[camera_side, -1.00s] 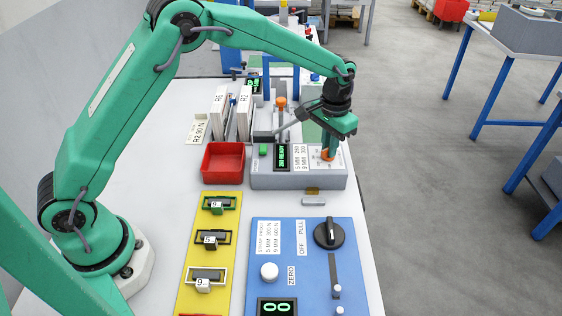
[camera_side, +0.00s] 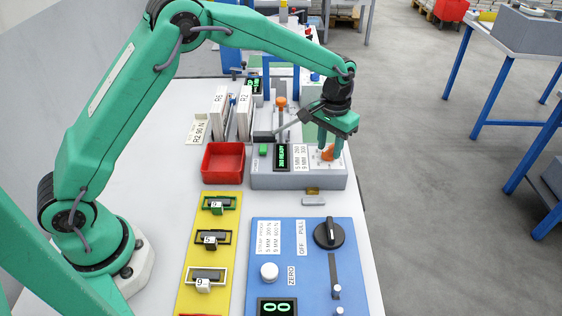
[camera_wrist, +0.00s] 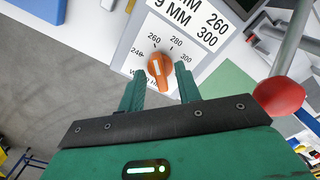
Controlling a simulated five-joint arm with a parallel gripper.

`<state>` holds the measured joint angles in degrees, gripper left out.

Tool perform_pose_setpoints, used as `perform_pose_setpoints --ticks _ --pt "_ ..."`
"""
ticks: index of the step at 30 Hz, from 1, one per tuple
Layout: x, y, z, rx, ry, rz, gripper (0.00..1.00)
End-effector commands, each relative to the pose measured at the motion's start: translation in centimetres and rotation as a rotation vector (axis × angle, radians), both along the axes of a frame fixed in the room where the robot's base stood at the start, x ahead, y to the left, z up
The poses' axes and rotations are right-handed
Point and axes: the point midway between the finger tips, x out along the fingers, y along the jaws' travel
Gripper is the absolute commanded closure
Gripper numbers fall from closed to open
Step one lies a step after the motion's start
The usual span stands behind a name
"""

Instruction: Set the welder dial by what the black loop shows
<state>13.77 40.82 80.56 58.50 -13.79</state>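The welder (camera_side: 263,180) is a grey box with a green-lit display that seems to read READY and a card reading 5 MM 260, 9 MM 300. Its orange dial (camera_wrist: 160,72) has marks 240 to 300; its white line points roughly at 260. In the side view the dial (camera_side: 328,153) sits just below my gripper (camera_side: 331,148). My gripper is open, its two fingers apart on either side of the dial in the wrist view. The black loop (camera_side: 224,238) lies on the yellow board (camera_side: 190,258), with a small white tag that seems to read 5.
A green loop (camera_side: 232,203) and a white loop (camera_side: 222,270) share the yellow board. A red tray (camera_side: 222,178) stands left of the welder. A blue panel (camera_side: 310,285) with a black knob lies in front. A red-balled lever (camera_wrist: 279,96) is right of my gripper.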

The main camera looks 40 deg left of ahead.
Motion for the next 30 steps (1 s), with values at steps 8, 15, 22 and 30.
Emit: perform_pose_setpoints --ticks 8,15,22,30 --pt "0.0 0.0 0.2 0.000 0.000 0.000 0.66" --pt "0.0 0.0 2.3 -0.001 -0.002 0.000 0.66" --pt "0.0 0.0 5.3 -0.001 -0.003 0.000 0.66" --pt "0.0 0.0 7.6 0.000 -0.001 0.000 0.66"
